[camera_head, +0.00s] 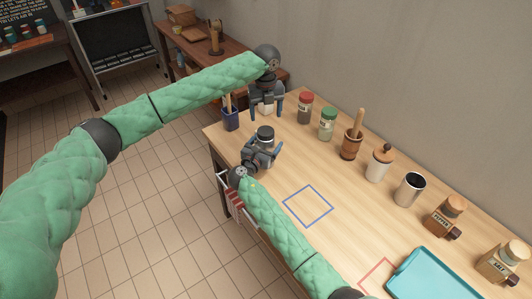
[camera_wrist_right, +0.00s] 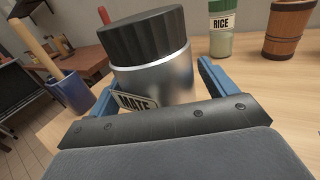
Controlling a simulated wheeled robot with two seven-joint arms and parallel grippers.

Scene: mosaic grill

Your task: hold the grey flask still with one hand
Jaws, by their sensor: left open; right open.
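The grey flask (camera_wrist_right: 165,80) has a black ribbed lid and a "MATE" label. It stands upright on the wooden table; in the head view its dark lid (camera_head: 265,132) shows above my right gripper (camera_head: 262,151). My right gripper is open, with one blue finger on each side of the flask; in the right wrist view the fingers (camera_wrist_right: 155,90) straddle its body. I cannot tell whether they touch it. My left gripper (camera_head: 266,106) is open beyond the flask, near the table's far left corner. A small pale thing shows between its fingers, partly hidden.
A blue cup with wooden utensils (camera_head: 230,118) stands at the left edge. Red-lidded jar (camera_head: 305,108), rice jar (camera_head: 327,124), wooden mortar (camera_head: 351,144) and several other containers line the wall. A blue square outline (camera_head: 308,206) lies clear; a turquoise tray (camera_head: 430,276) is near right.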

